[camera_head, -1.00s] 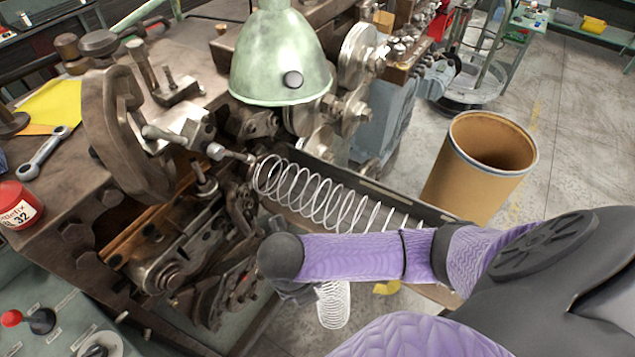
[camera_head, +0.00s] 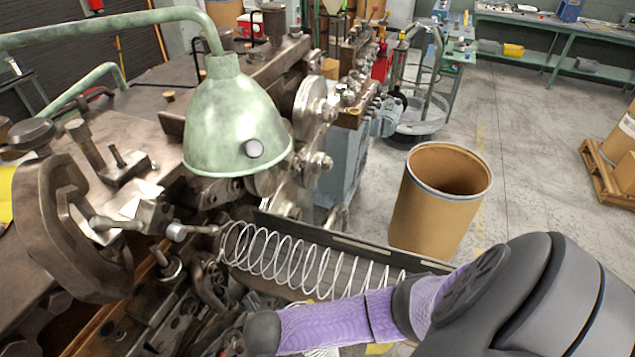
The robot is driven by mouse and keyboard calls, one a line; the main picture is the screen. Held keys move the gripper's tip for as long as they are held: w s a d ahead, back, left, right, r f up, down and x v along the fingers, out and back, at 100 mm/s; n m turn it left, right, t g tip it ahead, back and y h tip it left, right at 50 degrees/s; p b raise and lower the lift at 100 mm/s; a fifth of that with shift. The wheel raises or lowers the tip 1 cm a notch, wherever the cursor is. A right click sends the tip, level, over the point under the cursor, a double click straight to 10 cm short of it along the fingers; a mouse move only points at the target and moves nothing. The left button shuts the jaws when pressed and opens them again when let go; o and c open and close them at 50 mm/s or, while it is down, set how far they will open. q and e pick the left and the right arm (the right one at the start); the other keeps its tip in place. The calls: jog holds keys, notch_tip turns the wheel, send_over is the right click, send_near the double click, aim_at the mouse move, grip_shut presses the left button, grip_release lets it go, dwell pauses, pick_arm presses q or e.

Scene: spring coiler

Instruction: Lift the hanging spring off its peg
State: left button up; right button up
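A long wire spring (camera_head: 300,262) stretches in loose coils from the coiler's metal rod tip (camera_head: 205,229) down to the right. Its right end passes behind my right forearm. A sliver of another white coil (camera_head: 322,352) shows at the bottom edge, below my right forearm; most of it is cut off. No peg can be made out. My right arm comes in from the right with its purple forearm over the lower middle; its dark wrist is at the bottom, and the gripper fingers are out of the picture. My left gripper is not in view.
A green lamp shade (camera_head: 237,125) hangs over the coiler, close above the spring. A dark trough (camera_head: 350,246) runs behind the spring. A brown drum (camera_head: 440,205) stands on the floor at right of centre. Open floor (camera_head: 545,150) lies beyond it.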

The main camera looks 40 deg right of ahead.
grip_shut()
dwell(1.3)
